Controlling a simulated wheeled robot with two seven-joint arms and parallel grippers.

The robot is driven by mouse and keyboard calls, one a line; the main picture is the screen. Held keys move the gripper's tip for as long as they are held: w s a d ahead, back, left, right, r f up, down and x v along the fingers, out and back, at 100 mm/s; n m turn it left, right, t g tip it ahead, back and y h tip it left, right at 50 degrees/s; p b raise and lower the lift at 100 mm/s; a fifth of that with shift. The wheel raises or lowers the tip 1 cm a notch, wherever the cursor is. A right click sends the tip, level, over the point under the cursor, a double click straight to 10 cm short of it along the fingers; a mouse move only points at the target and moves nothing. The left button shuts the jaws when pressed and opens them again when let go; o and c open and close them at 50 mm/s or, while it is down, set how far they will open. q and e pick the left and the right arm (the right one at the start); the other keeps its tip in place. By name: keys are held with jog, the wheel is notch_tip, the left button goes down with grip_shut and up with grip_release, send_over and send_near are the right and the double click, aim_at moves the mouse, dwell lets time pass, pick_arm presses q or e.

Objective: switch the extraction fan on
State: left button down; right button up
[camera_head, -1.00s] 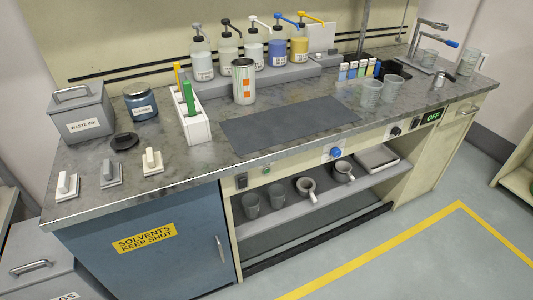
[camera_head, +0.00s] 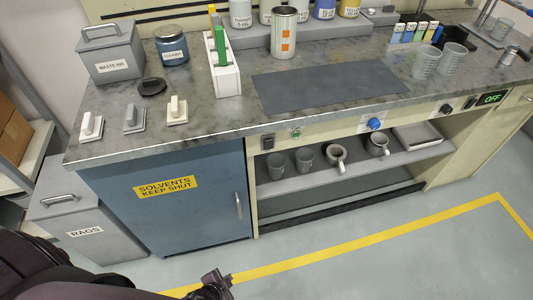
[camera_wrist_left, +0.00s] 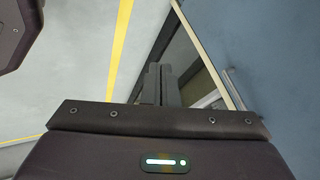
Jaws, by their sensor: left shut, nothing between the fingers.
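In the head view, a lit display reading OFF (camera_head: 491,98) sits at the right end of the bench's front panel. Left of it are a black switch (camera_head: 470,103), a black knob (camera_head: 446,108) and a blue knob (camera_head: 375,124). A black rocker switch (camera_head: 268,142) and a small green button (camera_head: 296,133) are further left. I cannot tell which control belongs to the extraction fan. My left gripper (camera_head: 215,284) is low at the bottom edge, apart from the bench. Its fingers are shut and empty in the left wrist view (camera_wrist_left: 160,84). My right gripper is not in view.
Three lever switches (camera_head: 134,118) stand on the worktop's left end. A blue solvents cabinet (camera_head: 205,215) and a grey rags bin (camera_head: 75,222) are below. Mugs stand on the open shelf (camera_head: 310,177). The floor (camera_head: 400,240) before the bench is clear.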

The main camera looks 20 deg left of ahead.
pick_arm(q)
jog(key=w+d+r+m+t+h+b, duration=0.15)
jog(key=w+r+m+t, duration=0.45)
jog(key=w+r, duration=0.7)
jog(key=w+d+r+m+t+h, duration=0.1)
jog(key=w+r+m+t, duration=0.1)
jog(key=r, duration=0.8)
jog(key=w+d+r+m+t, duration=0.1)
jog(key=r+m, duration=0.4)
jog(key=r, duration=0.5)
jog(key=w+t, duration=0.1)
jog(key=t, duration=0.1)
jog(key=shift+w+d+r+t+h+b, duration=0.15)
jog(key=shift+w+d+t+h+b, duration=0.05)
jog(key=shift+t+h+b, duration=0.15)
jog(key=p, duration=0.1)
send_near(273, 141)
jog(key=w+d, duration=0.3)
jog(key=d, duration=0.1)
jog(key=shift+w+a+r+p, duration=0.1)
jog(key=shift+w+a+p, duration=0.1)
jog(key=shift+w+a, duration=0.5)
jog(key=shift+w+a+r+p, duration=0.15)
jog(key=shift+w+a+p, duration=0.05)
jog(key=shift+w+a, duration=0.5)
